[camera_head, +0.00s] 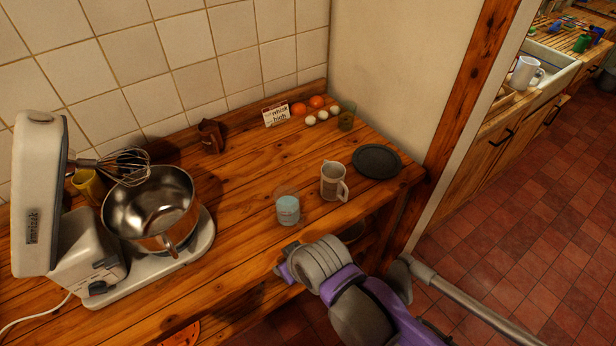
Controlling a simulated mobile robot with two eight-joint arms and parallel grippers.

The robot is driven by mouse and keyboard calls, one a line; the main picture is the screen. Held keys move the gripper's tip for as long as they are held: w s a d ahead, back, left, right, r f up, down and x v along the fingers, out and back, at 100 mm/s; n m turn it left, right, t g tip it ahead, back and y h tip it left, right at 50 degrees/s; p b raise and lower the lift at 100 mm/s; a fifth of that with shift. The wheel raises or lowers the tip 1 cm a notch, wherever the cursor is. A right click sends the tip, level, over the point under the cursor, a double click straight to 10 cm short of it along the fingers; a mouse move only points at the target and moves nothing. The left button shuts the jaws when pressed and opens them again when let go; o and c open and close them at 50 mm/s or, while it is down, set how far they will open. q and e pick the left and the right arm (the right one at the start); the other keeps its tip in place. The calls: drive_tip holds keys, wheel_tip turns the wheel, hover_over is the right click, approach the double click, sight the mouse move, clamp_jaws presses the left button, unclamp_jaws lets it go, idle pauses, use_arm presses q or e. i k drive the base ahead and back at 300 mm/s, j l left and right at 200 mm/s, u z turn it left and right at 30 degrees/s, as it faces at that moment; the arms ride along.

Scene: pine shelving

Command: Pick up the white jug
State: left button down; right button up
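A white jug (331,183) stands upright on the wooden counter (250,180), right of the middle of the head view. Its handle points to the right and toward the front edge. Nothing is touching it that I can see. Neither my left nor my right gripper shows in this view.
A glass with pale blue contents (288,209) stands left of the jug, and a dark round plate (377,161) lies behind it on the right. A stand mixer (75,240) with a steel bowl fills the left. A purple and grey vacuum cleaner (350,295) stands before the counter.

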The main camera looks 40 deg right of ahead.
sight(332, 175)
drive_tip(key=z, duration=1.5)
drive_tip(key=k+u, duration=0.1)
drive_tip(key=u, duration=0.85)
drive_tip(key=k+u, duration=0.1)
drive_tip(key=u, duration=0.4)
drive_tip(key=z, duration=1.45)
drive_tip(key=i+l+u, duration=0.25)
drive_tip(key=u, duration=0.15)
drive_tip(key=i+l+u, duration=0.4)
